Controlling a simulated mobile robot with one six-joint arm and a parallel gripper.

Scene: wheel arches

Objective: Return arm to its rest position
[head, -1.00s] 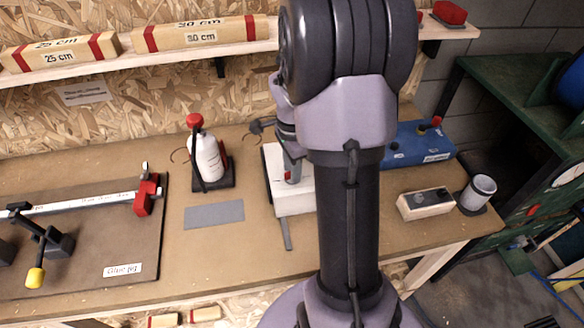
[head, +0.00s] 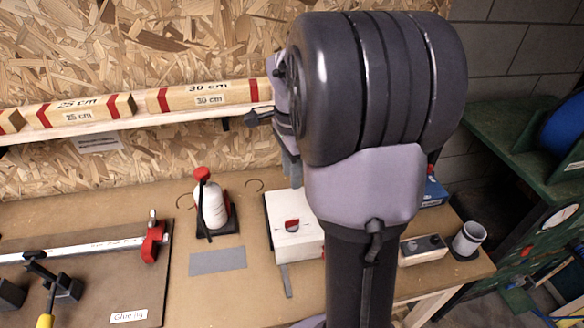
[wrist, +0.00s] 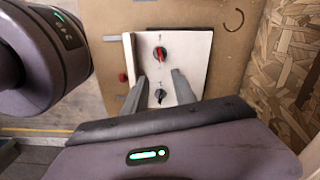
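My gripper (head: 291,172) hangs above the white box (head: 285,240) on the workbench, partly hidden behind my own upper arm. In the wrist view, my gripper (wrist: 158,76) has its two grey fingers spread apart with nothing held between them. The white box (wrist: 195,45) lies beyond the fingers there. It carries a red-and-black knob (wrist: 160,53) and a smaller black knob (wrist: 160,95). In the head view a red knob (head: 292,224) shows on the box, clear of the fingers.
A shelf with marked wooden blocks (head: 208,96) runs along the chipboard wall. A clamp (head: 152,242) lies further left. A grey cup (head: 469,238) stands at the right edge.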

